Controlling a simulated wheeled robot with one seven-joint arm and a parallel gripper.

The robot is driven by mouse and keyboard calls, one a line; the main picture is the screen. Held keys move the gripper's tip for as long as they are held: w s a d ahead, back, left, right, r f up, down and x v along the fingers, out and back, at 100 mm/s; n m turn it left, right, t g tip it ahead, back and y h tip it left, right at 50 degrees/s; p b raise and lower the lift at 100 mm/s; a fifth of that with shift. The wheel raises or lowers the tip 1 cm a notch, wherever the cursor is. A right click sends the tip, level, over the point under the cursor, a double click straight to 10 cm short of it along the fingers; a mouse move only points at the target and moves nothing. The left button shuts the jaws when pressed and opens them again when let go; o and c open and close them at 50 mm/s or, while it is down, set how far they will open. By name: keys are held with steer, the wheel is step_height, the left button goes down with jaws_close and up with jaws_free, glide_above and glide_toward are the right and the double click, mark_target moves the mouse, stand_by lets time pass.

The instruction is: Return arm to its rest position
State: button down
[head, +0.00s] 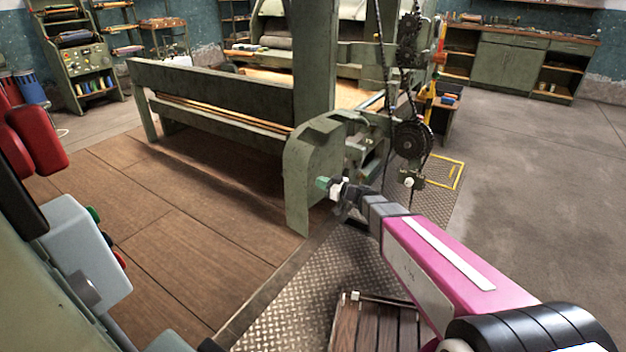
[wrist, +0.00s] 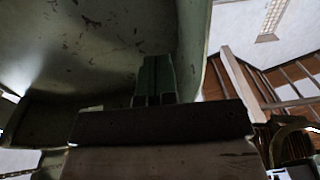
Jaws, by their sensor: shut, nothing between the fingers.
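My gripper (wrist: 155,66) shows in the wrist view as two dark green fingers side by side, pressed together with nothing between them. They point up toward a curved, scuffed green metal surface (wrist: 85,40); I cannot tell the exact gap to it. In the head view my arm reaches from the lower right toward the middle, with its pink link in front. The small end of the arm is beside the rounded green end plate (head: 303,185) of a loom-like machine. Whether it touches the plate is unclear.
The green machine frame (head: 215,95) fills the middle, with chains and a dark sprocket (head: 412,139) just beyond my arm. A slatted wooden piece (head: 375,328) stands below the arm. Red pads (head: 38,138) are at the left. Grey floor (head: 545,190) at the right is clear.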

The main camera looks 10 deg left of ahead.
steer(key=s+d+f+m+g+h, duration=0.2)
steer(key=s+d+m+h, duration=0.2)
steer(key=d, duration=0.9)
steer(key=s+d+f+m+g+h, duration=0.1)
steer(key=s+d+m+h, duration=0.4)
steer(key=d, duration=0.8)
steer(key=s+d+f+m+g+h, duration=0.2)
steer(key=s+d+m+h, duration=0.3)
steer(key=d, duration=0.8)
steer(key=s+f+h, duration=0.1)
steer(key=s+h, duration=0.1)
steer(key=h, duration=0.1)
steer(key=shift+f+g, duration=0.2)
steer(key=shift+g, duration=0.1)
